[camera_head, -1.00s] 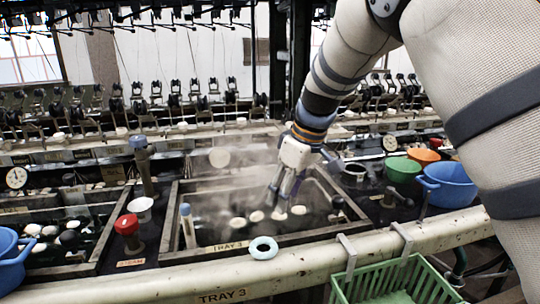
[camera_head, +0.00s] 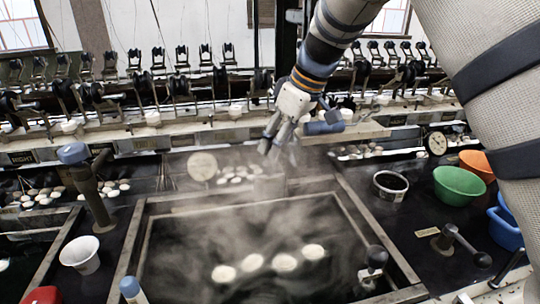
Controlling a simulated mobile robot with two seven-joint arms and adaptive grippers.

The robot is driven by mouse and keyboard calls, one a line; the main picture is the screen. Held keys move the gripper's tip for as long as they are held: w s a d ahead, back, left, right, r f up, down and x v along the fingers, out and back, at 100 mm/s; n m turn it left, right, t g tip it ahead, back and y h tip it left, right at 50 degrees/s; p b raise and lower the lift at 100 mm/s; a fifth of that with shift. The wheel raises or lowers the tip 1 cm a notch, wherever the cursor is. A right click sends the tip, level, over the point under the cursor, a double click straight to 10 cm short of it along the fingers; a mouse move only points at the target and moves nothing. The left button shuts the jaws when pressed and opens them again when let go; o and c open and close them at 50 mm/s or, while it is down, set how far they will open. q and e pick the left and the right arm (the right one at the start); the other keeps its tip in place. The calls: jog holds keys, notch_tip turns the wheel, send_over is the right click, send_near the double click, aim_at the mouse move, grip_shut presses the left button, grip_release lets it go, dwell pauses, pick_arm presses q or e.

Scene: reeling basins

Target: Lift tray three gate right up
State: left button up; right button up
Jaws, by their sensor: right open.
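The steaming basin (camera_head: 142,243) of tray 3 fills the lower middle of the head view, with several white cocoons floating in dark water. My right gripper (camera_head: 277,146) is open and empty, its fingers pointing down above the basin's back edge. A blue-grey handle (camera_head: 325,123) shows just right of the gripper; I cannot tell whether they touch, or whether it belongs to the right gate. A similar blue-grey knob (camera_head: 73,153) tops a dark post left of the basin. Steam blurs the basin's back wall. My left gripper is not in view.
A black-knobbed valve (camera_head: 376,258) stands at the basin's right corner. A dark pot (camera_head: 390,186), a green bowl (camera_head: 459,184) and an orange bowl (camera_head: 478,165) sit to the right. A white cup (camera_head: 80,254) stands to the left. Reeling machinery spans the back.

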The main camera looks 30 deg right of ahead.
aim_at(269, 161)
jog(key=x, duration=0.5)
jog(key=shift+w+f, duration=0.15)
jog(key=shift+f, duration=0.15)
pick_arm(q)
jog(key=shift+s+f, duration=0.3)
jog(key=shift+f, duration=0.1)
